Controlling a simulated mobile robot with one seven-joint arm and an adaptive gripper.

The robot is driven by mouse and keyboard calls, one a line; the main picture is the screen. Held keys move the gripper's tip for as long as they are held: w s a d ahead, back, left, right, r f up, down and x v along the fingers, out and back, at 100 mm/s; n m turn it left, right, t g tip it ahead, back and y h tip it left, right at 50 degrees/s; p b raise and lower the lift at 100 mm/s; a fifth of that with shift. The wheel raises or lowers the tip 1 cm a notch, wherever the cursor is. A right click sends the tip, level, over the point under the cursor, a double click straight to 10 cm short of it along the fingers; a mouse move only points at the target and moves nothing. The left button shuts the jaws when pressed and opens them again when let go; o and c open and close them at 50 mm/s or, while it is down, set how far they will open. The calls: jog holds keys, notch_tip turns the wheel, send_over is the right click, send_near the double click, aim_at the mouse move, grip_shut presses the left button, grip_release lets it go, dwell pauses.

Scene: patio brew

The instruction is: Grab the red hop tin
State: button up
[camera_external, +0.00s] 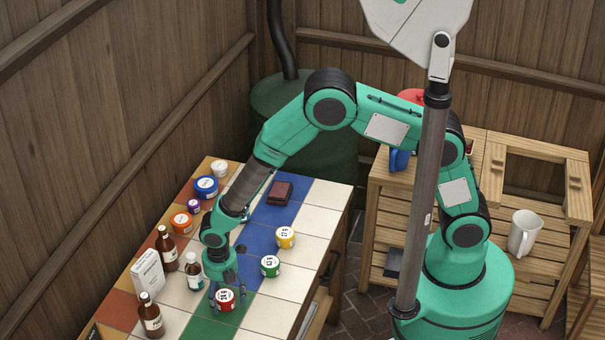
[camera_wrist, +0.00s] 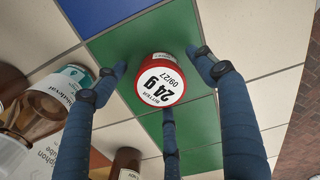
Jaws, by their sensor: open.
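The red hop tin (camera_external: 225,299) is a short round tin with a white lid label, standing on the tiled table over the green tiles. My gripper (camera_external: 226,292) points down right over the tin. In the wrist view its fingers (camera_wrist: 160,85) are spread on the left, right and near sides of the tin. The gripper is open. Whether any finger touches the tin I cannot tell.
A green tin (camera_external: 270,266) and a yellow tin (camera_external: 286,237) stand behind the red tin. A small bottle (camera_external: 194,272), brown bottles (camera_external: 166,248) and a white box (camera_external: 148,276) stand close on the left. Bare white tiles (camera_external: 275,312) lie to the right.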

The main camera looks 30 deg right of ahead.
aim_at(228, 296)
dwell(0.3)
jog(key=c, duration=1.3)
jog(key=shift+o, duration=0.2)
jog(key=shift+r, duration=0.15)
jog(key=shift+r, duration=0.55)
jog(key=shift+s+d+r+p, duration=0.15)
jog(key=shift+d+r+p, duration=0.1)
jog(key=shift+r, duration=0.35)
jog(key=shift+s+d+r+p, duration=0.1)
jog(key=shift+d+r+p, duration=0.15)
jog(key=shift+r, duration=0.35)
jog(key=s+d, duration=0.2)
jog(key=d, duration=0.2)
jog(key=s+d+p, duration=0.1)
jog(key=s+d, duration=0.2)
jog(key=d, duration=0.1)
jog(key=s+d+r, duration=0.1)
jog(key=s+d, duration=0.1)
jog(key=d, duration=0.2)
jog(key=shift+s+d+r+p, duration=0.1)
jog(key=shift+s+d+p, duration=0.2)
jog(key=shift+s+d, duration=0.1)
